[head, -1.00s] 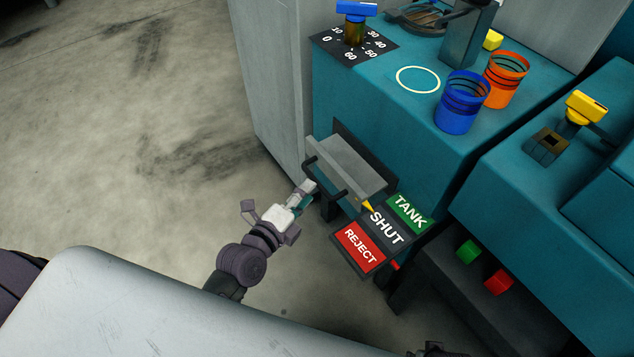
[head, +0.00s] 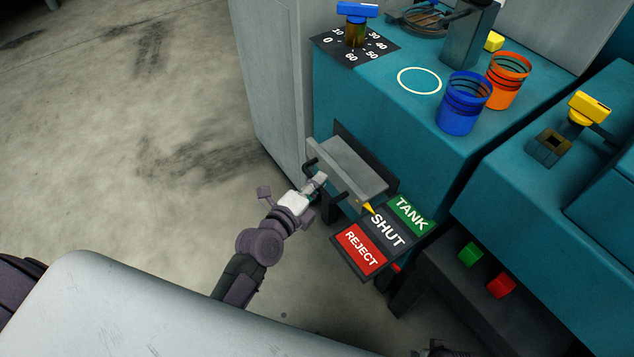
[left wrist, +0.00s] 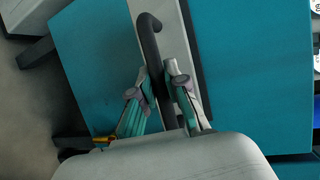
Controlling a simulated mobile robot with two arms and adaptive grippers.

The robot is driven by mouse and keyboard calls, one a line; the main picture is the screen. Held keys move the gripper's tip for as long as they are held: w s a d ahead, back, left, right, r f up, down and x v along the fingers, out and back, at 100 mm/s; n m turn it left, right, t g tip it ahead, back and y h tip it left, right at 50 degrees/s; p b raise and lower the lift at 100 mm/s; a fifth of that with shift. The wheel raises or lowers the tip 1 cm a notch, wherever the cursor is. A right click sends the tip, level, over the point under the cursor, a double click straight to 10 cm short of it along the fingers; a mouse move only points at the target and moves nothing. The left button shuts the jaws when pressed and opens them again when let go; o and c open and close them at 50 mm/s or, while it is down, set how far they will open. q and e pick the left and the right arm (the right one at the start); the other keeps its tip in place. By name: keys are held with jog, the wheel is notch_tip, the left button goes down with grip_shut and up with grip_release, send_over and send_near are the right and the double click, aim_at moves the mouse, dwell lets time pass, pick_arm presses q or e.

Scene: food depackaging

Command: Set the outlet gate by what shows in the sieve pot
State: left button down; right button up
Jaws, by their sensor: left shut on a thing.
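The outlet gate (head: 350,168) is a grey slab on the front of the teal machine, with a dark bar handle (head: 342,197). A yellow pointer (head: 369,208) by it points toward the SHUT label (head: 387,230), between green TANK (head: 409,214) and red REJECT (head: 360,248). My left gripper (head: 318,181) is shut on the handle. The left wrist view shows its fingers (left wrist: 165,88) on either side of the dark bar (left wrist: 150,42). A dark round vessel (head: 425,20) sits at the top edge; its contents are unclear. My right gripper (head: 440,350) barely shows at the bottom edge.
A blue pot (head: 463,105) and an orange pot (head: 508,80) stand on the machine top beside a white ring (head: 419,81). A blue-handled dial (head: 356,28) stands behind. Green (head: 470,253) and red (head: 501,284) blocks lie on a low shelf. The floor at left is clear.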

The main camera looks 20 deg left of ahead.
aim_at(342, 170)
pick_arm(q)
jog(key=shift+w+d, duration=0.1)
jog(key=shift+w, duration=0.05)
jog(key=w+d+p, duration=0.1)
jog(key=w+d, duration=0.3)
jog(key=w, duration=0.1)
jog(key=shift+w+d+p, duration=0.15)
jog(key=shift+w+p, duration=0.1)
jog(key=shift+p, duration=0.1)
pick_arm(e)
jog(key=f, duration=0.1)
jog(key=s+f, duration=0.1)
jog(key=f, duration=0.1)
jog(key=s+f, duration=0.1)
jog(key=shift+s+d+f, duration=0.15)
jog(key=shift+s+f, duration=0.1)
jog(key=shift+f, duration=0.15)
pick_arm(q)
jog(key=c, duration=1.2)
grip_release()
jog(key=shift+w+d, duration=0.1)
jog(key=shift+d, duration=0.05)
pick_arm(e)
jog(key=shift+d, duration=0.1)
